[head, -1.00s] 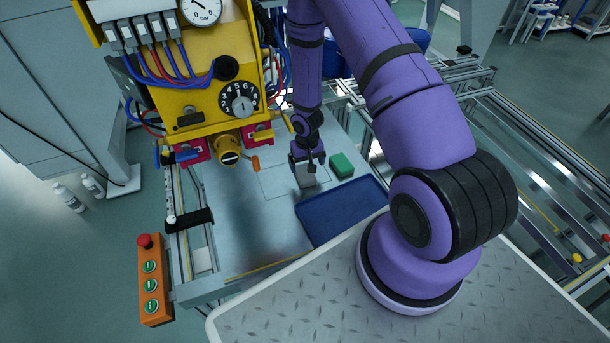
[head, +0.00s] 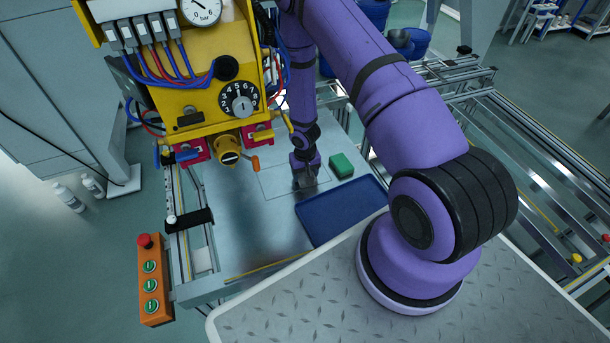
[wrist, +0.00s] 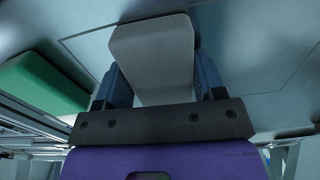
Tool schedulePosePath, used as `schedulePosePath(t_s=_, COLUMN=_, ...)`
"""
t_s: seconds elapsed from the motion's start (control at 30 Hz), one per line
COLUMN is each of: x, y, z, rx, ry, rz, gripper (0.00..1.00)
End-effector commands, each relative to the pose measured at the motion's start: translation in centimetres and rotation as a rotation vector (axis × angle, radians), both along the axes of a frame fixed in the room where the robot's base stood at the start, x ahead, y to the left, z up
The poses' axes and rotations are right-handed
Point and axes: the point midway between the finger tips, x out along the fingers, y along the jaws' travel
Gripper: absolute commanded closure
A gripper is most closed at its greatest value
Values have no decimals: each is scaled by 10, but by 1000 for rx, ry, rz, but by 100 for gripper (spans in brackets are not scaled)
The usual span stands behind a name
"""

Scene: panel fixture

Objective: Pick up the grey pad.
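The grey pad (wrist: 155,55) is a block with rounded corners, standing between the two fingers of my gripper (wrist: 163,80) in the wrist view. One blue-sided finger is on its left and one on its right, both very close to its sides. I cannot tell whether they press on it. In the head view my gripper (head: 305,172) is low over the metal table, pointing down, and largely hides the pad. I cannot tell whether the pad touches the table.
A green block (head: 341,165) lies just right of my gripper, also in the wrist view (wrist: 40,85). A blue tray (head: 340,212) lies in front. A yellow panel (head: 190,85) with knobs and hoses stands at the left. The table's (head: 235,215) left part is clear.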

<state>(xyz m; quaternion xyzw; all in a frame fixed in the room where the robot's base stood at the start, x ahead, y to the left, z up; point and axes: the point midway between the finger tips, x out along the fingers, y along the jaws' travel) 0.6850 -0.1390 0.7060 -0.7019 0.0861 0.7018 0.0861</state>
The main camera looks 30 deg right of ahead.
Motion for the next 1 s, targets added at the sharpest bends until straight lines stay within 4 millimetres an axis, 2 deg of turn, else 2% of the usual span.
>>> schedulePosePath(t_s=0.03, x=0, y=0, z=0, rx=0, ry=0, rz=0, gripper=50)
schedulePosePath(t_s=0.07, x=0, y=0, z=0, rx=0, ry=0, rz=0, gripper=57)
schedulePosePath(t_s=0.1, x=0, y=0, z=0, rx=0, ry=0, rz=0, gripper=59)
schedulePosePath(t_s=0.37, x=0, y=0, z=1, rx=0, ry=0, rz=0, gripper=59)
schedulePosePath(t_s=0.57, x=1, y=0, z=11, rx=1, ry=-1, rz=-1, gripper=59)
schedulePosePath(t_s=1.0, x=1, y=-1, z=79, rx=-1, ry=-3, rz=-3, gripper=59)
